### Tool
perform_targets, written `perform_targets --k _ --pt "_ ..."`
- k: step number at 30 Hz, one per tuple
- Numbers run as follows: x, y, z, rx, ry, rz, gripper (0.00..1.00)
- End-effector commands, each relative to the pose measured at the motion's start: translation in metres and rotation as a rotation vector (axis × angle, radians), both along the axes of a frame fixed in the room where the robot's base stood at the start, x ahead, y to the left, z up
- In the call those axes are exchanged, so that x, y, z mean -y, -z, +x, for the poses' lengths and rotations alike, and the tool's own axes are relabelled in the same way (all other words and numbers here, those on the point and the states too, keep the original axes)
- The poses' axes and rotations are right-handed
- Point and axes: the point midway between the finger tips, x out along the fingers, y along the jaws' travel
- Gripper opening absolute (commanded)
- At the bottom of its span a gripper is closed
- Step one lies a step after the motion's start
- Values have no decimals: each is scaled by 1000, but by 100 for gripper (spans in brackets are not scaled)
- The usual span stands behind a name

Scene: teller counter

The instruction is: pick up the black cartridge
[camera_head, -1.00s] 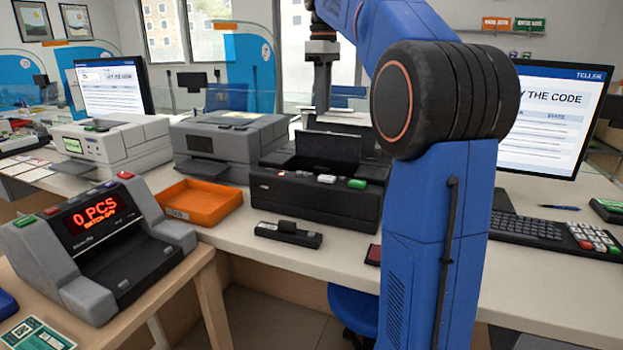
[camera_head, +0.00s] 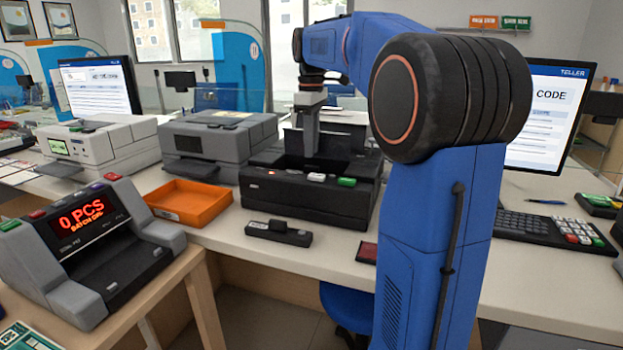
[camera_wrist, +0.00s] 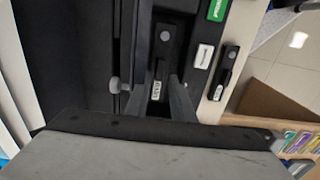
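A black cartridge with a round knob and a small white label shows in the wrist view (camera_wrist: 165,55), inside the open bay of the black printer (camera_head: 309,206). A similar black cartridge (camera_head: 279,232) lies on the counter in front of the printer. It also shows in the wrist view (camera_wrist: 227,66). My gripper (camera_head: 304,152) points down into the printer's bay. In the wrist view its two fingers (camera_wrist: 159,103) are apart, one on each side of the cartridge in the bay. I cannot tell whether they touch it. The fingertips are hidden in the head view.
The printer's raised lid and walls stand close around my gripper. An orange tray (camera_head: 188,202) and a grey printer (camera_head: 214,147) are to the left. A counting machine (camera_head: 90,250) sits on the lower wooden table. A dark red pad (camera_head: 367,252) lies near the counter edge.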

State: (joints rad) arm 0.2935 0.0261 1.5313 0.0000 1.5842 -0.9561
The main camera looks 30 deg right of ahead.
Motion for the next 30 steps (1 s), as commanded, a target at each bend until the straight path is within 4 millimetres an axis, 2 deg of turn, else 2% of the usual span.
perform_targets --k 9,13,20,21,23,30 --pt "0 43 0 -1 0 0 22" --pt "0 50 0 0 0 0 22" --pt "0 50 0 0 0 0 22" --pt "0 50 0 0 0 0 12" --pt "0 50 0 0 0 0 0" --pt "0 50 0 0 0 0 0"
